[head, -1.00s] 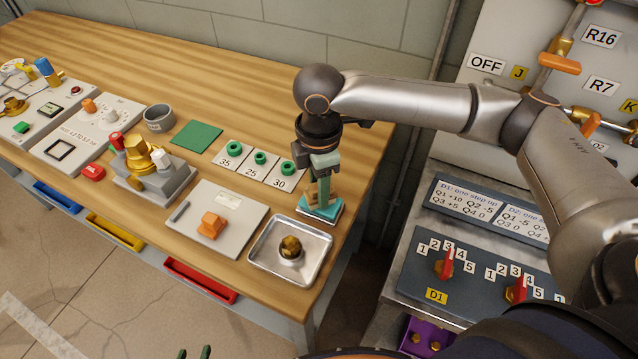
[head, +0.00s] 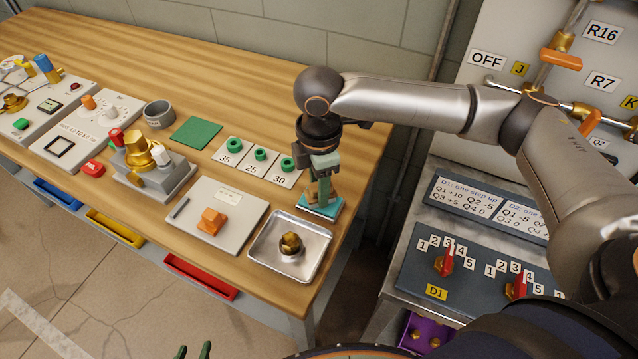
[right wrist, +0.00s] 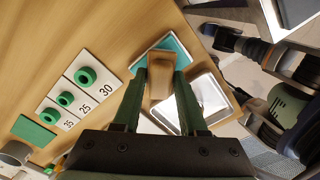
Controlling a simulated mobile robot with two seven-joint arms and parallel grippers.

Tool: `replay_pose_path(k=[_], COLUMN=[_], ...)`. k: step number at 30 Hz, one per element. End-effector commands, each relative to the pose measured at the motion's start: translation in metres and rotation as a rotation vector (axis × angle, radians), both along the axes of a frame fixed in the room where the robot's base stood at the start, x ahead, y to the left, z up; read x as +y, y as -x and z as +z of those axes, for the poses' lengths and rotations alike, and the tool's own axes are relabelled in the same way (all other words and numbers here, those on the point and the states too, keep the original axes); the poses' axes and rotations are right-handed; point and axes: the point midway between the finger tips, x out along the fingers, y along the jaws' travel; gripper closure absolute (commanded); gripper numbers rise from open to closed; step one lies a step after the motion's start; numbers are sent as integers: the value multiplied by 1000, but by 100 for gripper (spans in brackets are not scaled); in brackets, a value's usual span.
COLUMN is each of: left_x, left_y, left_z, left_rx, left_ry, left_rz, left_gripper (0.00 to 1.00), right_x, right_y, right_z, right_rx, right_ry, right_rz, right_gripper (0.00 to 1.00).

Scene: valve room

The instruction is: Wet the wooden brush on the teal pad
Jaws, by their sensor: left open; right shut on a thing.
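My right gripper (head: 323,182) points down over the teal pad (head: 322,212) near the right end of the workbench. It is shut on the wooden brush, whose tan body (right wrist: 160,85) shows between the green fingers in the right wrist view. The teal pad also shows there (right wrist: 180,45), beyond and partly behind the brush. In the head view the fingers hide most of the brush. I cannot tell whether its lower end touches the pad. My left gripper (head: 193,351) shows only its green fingertips at the bottom edge, apart and empty, away from the pad.
A metal tray (head: 262,257) with a brass fitting (head: 291,243) stands just in front of the pad. Cards with green rings (head: 260,154) lie to its left. A grey board with an orange block (head: 212,222) is further left. A valve panel (head: 480,215) stands at the right.

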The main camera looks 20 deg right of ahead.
Motion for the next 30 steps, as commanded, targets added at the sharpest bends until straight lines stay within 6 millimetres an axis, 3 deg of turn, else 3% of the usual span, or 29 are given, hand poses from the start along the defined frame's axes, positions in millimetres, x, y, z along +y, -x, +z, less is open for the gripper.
replay_pose_path(k=[11,30], left_x=[0,0], left_y=[0,0], left_z=[1,47], left_rx=[0,1], left_ry=[0,0], left_rz=[0,0], left_gripper=[50,50], right_x=[0,0], right_y=[1,0], right_z=[1,42], right_rx=[2,1], right_ry=[1,0], right_rz=[0,0], right_gripper=[100,100])
